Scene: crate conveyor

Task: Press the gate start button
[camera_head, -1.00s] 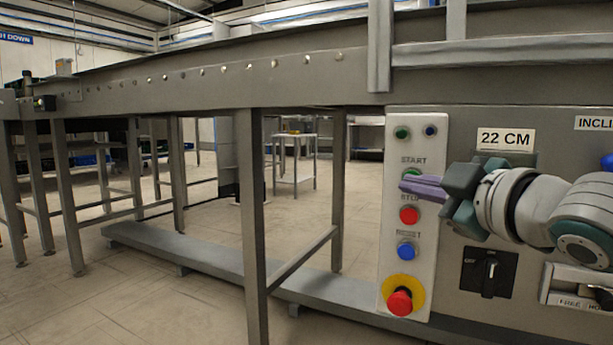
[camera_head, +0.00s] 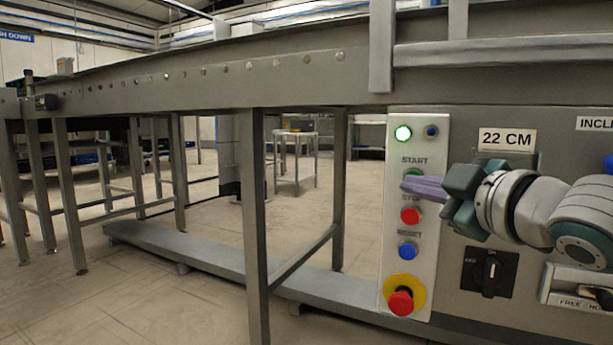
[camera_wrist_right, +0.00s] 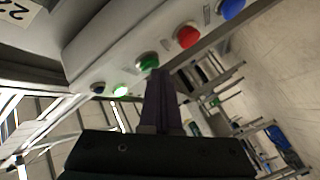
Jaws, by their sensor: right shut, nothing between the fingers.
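The white button panel (camera_head: 396,258) stands on the conveyor side. Its green start button (camera_head: 413,173) sits under the START label and is partly hidden by my right gripper. My right gripper (camera_head: 406,184) is shut and empty, its purple fingertips at the start button. In the right wrist view the fingertips (camera_wrist_right: 160,76) reach up to the green start button (camera_wrist_right: 148,61); I cannot tell exactly how firmly they touch. My left gripper is not in view.
Below are the red stop button (camera_head: 410,216), the blue reset button (camera_head: 407,250) and a red emergency button (camera_head: 400,302) on a yellow ring. A black rotary switch (camera_head: 489,273) is to the right.

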